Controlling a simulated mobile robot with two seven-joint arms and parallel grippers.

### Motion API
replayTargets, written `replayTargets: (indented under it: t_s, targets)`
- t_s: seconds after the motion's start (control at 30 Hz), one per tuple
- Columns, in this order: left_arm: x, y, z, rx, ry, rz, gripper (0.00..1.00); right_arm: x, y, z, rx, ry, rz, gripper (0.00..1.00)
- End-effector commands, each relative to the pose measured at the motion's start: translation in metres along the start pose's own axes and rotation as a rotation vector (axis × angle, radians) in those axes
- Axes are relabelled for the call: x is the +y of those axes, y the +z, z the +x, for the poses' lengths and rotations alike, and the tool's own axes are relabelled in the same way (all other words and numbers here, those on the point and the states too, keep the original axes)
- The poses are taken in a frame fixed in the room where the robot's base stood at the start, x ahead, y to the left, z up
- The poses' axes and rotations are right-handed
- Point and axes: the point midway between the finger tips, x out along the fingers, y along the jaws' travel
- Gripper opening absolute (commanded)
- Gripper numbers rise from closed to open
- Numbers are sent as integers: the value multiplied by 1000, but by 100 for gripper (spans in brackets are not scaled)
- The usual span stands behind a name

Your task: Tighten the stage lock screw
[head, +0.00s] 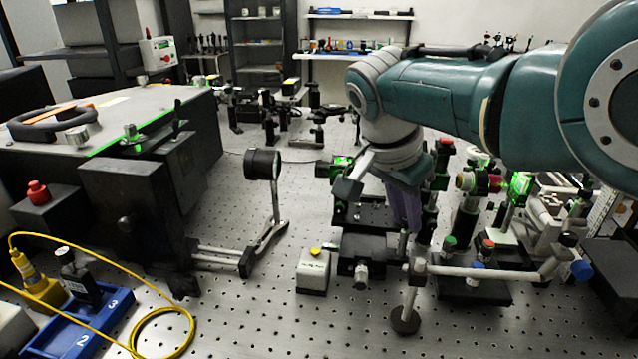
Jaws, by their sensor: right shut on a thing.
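My right gripper (406,222) reaches down from the right arm to the right side of a black stage (370,248) on the perforated bench. Its purplish fingers are shut on a small part there, which I take to be the stage lock screw; the fingers hide most of it. A silver knob (361,275) sticks out of the stage's front. A white box with a yellow button (313,271) stands just left of the stage. My left gripper is not in view.
Green-lit optics (518,187) crowd the right. A black round optic on a stand (262,164) is left. Yellow cable (165,335) loops front left. The front middle bench is clear.

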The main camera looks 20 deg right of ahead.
Motion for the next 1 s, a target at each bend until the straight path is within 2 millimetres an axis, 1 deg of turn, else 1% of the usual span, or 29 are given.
replayTargets:
  t_s: [0.1, 0.5, 0.53, 0.77, 0.8, 1.0]
  targets:
    - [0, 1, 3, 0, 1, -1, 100, 0, 0, 1, 0, 5, 15, 0]
    - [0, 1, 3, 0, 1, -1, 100, 0, 0, 1, 0, 8, 20, 0]
    - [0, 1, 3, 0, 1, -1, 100, 0, 0, 1, 0, 8, 20, 22]
    - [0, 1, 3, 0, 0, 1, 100, 0, 0, 1, 0, 8, 19, 47]
    - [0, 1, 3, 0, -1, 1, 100, 0, 0, 1, 0, 8, 19, 50]
    - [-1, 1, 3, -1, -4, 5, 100, 0, 0, 0, 0, 8, 19, 50]
